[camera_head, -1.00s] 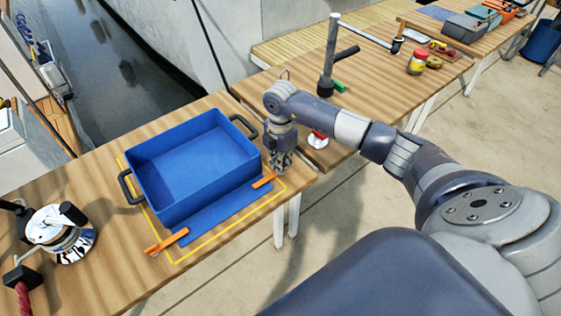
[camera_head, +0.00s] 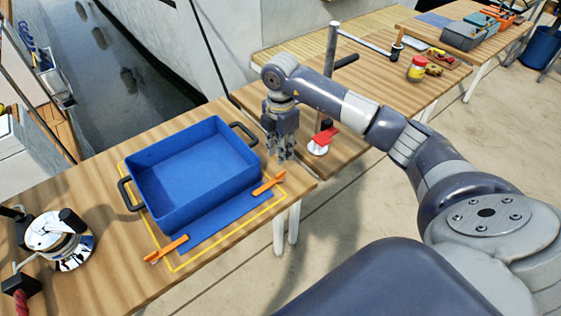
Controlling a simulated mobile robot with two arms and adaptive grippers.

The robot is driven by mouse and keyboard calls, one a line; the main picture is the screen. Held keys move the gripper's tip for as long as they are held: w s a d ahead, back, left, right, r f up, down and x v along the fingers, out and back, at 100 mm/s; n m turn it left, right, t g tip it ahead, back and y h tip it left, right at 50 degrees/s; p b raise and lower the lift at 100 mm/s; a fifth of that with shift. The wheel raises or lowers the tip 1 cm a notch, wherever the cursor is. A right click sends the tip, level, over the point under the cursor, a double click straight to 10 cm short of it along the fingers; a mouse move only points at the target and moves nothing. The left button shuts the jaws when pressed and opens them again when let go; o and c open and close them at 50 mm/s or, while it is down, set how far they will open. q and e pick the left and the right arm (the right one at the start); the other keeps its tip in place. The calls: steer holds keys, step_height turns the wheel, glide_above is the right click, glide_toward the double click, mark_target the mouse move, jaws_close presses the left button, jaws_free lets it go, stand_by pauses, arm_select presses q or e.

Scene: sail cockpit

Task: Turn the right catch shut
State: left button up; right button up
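The right catch (camera_head: 268,183) is a slim orange bar at the right end of a blue strip (camera_head: 217,213) in front of the blue tray (camera_head: 195,195). It lies slanted from lower left to upper right, its lower left end at the strip. A similar orange left catch (camera_head: 166,249) lies at the strip's left end, at much the same slant. My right gripper (camera_head: 282,157) points down just above and beyond the right catch, apart from it in the picture. Its fingers are too small to tell open from shut. My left gripper is not in view.
A yellow outline (camera_head: 225,239) surrounds the tray on the wooden table. A red-topped white item (camera_head: 320,142) stands right of my gripper. A chrome winch (camera_head: 62,240) stands at the left. A red jar (camera_head: 417,68) stands on the far table (camera_head: 385,90).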

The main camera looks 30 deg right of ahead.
steer(key=shift+r, duration=1.7)
